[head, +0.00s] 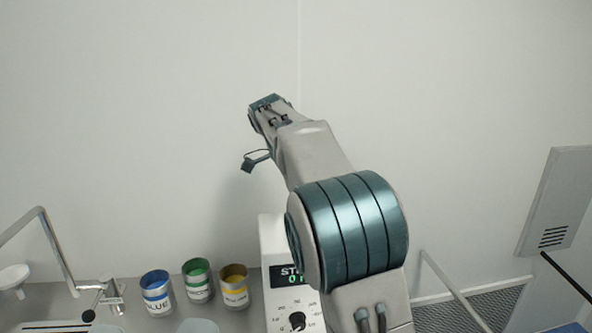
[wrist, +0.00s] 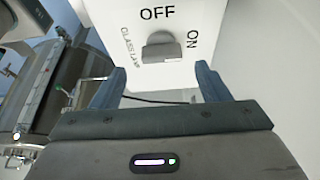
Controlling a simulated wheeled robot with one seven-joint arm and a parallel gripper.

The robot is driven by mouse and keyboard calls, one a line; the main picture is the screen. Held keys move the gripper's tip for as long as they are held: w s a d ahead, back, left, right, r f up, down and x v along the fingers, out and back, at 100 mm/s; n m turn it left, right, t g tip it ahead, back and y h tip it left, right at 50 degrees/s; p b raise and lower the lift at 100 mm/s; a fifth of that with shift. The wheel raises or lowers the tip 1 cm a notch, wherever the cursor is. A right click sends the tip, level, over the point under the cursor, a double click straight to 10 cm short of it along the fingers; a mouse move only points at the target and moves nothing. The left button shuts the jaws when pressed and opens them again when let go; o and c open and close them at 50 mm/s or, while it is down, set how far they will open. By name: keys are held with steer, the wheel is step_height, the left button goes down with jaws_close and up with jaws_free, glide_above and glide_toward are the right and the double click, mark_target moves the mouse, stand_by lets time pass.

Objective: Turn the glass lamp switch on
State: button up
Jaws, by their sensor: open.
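The glass lamp switch (wrist: 160,47) is a grey knob on a white panel (wrist: 198,15) in the wrist view. OFF is printed above it, ON to its right and GLASS LAMP to its left. I cannot tell for sure which label it points to. My gripper (wrist: 160,66) is open and empty, its two blue-grey fingers apart below the knob, with the knob roughly between them in the picture. No contact shows. In the head view my arm reaches up and away, and the switch is not visible there.
Blue, green and yellow labelled cans (head: 198,281) stand on the grey counter in the head view. Beside them is a white device (head: 273,245) with a display and dial. A metal faucet (head: 55,245) is at left. A dark cable (wrist: 150,99) runs below the panel.

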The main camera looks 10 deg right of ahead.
steer(key=p+v, duration=0.1)
steer(key=v, duration=0.9)
steer(key=shift+r, duration=0.2)
steer(key=shift+s+d, duration=0.1)
steer(key=shift+s, duration=0.05)
steer(key=s+d+f+n+t+y, duration=0.1)
steer(key=s+d+f+n, duration=0.2)
steer(key=s+n, duration=0.15)
steer(key=s+d+f+n+y, duration=0.2)
steer(key=s+d+n, duration=0.1)
steer(key=s+n, duration=0.15)
steer(key=s+f+n+t+y, duration=0.1)
steer(key=s+f+n+t, duration=0.1)
steer(key=s+f+n, duration=0.7)
steer(key=s+f, duration=0.7)
steer(key=s, duration=0.2)
steer(key=shift+s+a+f+t+y+b, duration=0.2)
steer(key=shift+s+t+y+b, duration=0.1)
steer(key=shift+t+b, duration=0.1)
